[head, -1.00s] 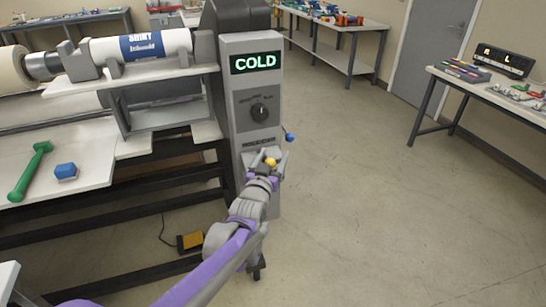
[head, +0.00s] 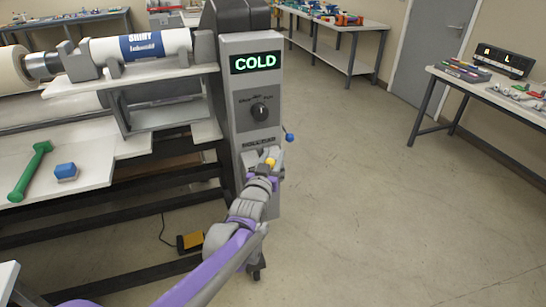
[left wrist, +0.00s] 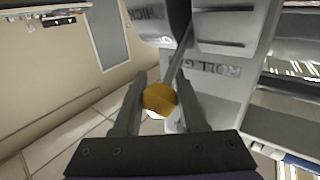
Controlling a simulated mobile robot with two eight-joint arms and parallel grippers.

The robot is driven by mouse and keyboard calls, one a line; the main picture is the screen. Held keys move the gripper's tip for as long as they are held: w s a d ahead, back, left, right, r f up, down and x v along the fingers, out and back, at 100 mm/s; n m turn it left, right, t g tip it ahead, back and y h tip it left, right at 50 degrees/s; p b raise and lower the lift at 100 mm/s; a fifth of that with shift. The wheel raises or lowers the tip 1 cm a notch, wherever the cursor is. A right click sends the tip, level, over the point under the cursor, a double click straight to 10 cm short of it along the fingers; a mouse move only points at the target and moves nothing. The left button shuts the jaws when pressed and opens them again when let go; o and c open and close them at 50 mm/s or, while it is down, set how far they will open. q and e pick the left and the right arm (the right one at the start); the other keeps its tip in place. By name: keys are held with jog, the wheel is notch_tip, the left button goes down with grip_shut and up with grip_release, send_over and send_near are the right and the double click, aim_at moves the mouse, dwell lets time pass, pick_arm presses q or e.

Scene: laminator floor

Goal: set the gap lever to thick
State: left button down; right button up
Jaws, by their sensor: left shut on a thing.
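The gap lever has a yellow ball knob (left wrist: 160,98) on a thin grey rod and stands low on the front of the grey control column (head: 256,215). In the head view the yellow knob (head: 270,162) shows at my left gripper's tips. My left gripper (head: 268,166) is shut on the knob; in the left wrist view its two fingers (left wrist: 162,100) flank the ball. Partly readable lettering on the column looks like "ROLL G" and "HICK". The lever's exact setting is hard to read. My right gripper is not in view.
Above the lever are a dial (head: 260,112) and a display (head: 256,62) reading COLD. A blue ball handle (head: 290,137) sticks out to the right. A yellow pedal (head: 190,241) lies on the floor at left. The floor to the right is clear.

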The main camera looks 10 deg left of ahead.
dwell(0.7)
pick_arm(q)
jog(key=f+m+t+b, duration=0.1)
jog(key=s+d+f+t+b, duration=0.1)
jog(key=b, duration=0.1)
jog(key=s+f+m+t+b, duration=0.1)
jog(key=f+b, duration=0.1)
jog(key=shift+s+d+f+m, duration=0.1)
jog(key=shift+s+d+m, duration=0.15)
jog(key=shift+d+m, duration=0.1)
jog(key=shift+c, duration=2.3)
grip_release()
jog(key=shift+s, duration=0.1)
jog(key=v, duration=1)
jog(key=shift+s, duration=0.3)
